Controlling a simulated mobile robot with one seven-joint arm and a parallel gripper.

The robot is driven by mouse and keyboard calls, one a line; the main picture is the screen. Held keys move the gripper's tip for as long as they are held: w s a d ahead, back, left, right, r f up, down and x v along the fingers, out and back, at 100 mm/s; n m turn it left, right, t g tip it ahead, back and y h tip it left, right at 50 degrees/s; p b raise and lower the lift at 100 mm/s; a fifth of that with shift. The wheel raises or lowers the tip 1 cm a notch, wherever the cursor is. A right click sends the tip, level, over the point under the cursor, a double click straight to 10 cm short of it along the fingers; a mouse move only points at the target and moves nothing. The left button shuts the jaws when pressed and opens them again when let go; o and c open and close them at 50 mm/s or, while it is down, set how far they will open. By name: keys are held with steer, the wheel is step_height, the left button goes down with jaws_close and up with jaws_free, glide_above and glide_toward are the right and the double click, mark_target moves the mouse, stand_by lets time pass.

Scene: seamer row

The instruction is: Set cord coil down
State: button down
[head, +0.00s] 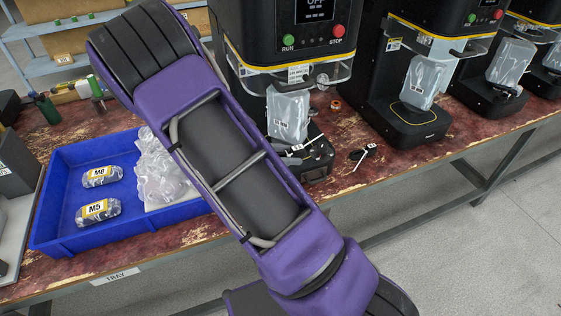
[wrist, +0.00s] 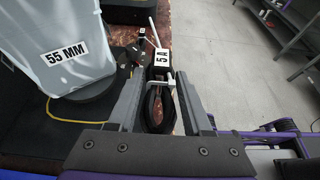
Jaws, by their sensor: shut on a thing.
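The cord coil (wrist: 156,106) is a black loop with a white tag reading 5A, seen in the wrist view. My gripper (wrist: 163,88) is shut on it, with the loop between the two grey fingers and the tag beyond them. The coil appears over or near the brown tabletop; I cannot tell whether it touches it. In the head view my purple arm crosses the picture and I cannot clearly make out the gripper. A small black item with a white tag (head: 362,153) shows on the worn red-brown bench (head: 370,178) there.
A clear bag marked 55 MM (wrist: 62,50) stands close left of my gripper. Black seamer machines (head: 400,115) with bags line the bench. A blue tray (head: 75,243) holds bags marked M8 and M5. Open floor lies beyond the bench edge.

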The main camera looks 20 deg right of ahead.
mark_target(281, 150)
steer(key=w, duration=0.4)
step_height(281, 150, down, 2)
steer(key=shift+w+f, duration=0.1)
steer(key=shift+w, duration=0.05)
step_height(281, 150, down, 4)
steer(key=shift+f+b, duration=0.15)
steer(key=shift+b, duration=0.3)
steer(key=shift+w+f, duration=0.25)
steer(key=shift+f, duration=0.15)
steer(key=c, duration=0.6)
jaws_free()
